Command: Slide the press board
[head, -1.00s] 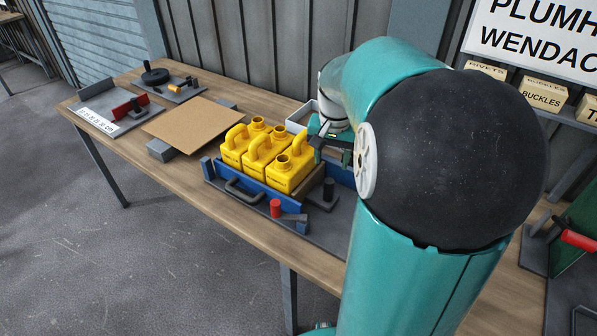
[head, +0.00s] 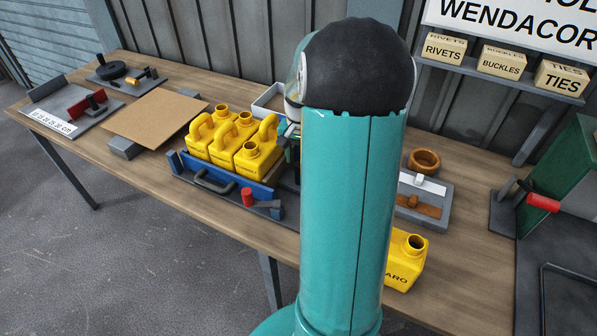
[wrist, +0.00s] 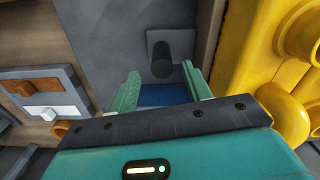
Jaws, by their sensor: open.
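The yellow jerry cans (head: 248,157) stand upright and close together in a blue-walled tray (head: 263,194). One also fills the right of the wrist view (wrist: 252,45). A thin wooden strip (wrist: 212,35), which looks like the press board's edge, lies beside the cans. Next to it a dark round peg (wrist: 161,58) rises from a grey plate (wrist: 157,36). My gripper (wrist: 160,72) is open and empty. Its fingertips point toward the peg, one to each side in the picture; I cannot tell if they touch it. My arm hides the board and peg in the head view.
A red knob (head: 247,198) and dark handle (head: 213,184) are at the tray's front. A single yellow can (head: 406,262) stands right of my arm. A grey fixture (head: 443,215) and brown ring (head: 424,160) lie beyond it. A brown panel (head: 153,118) lies left.

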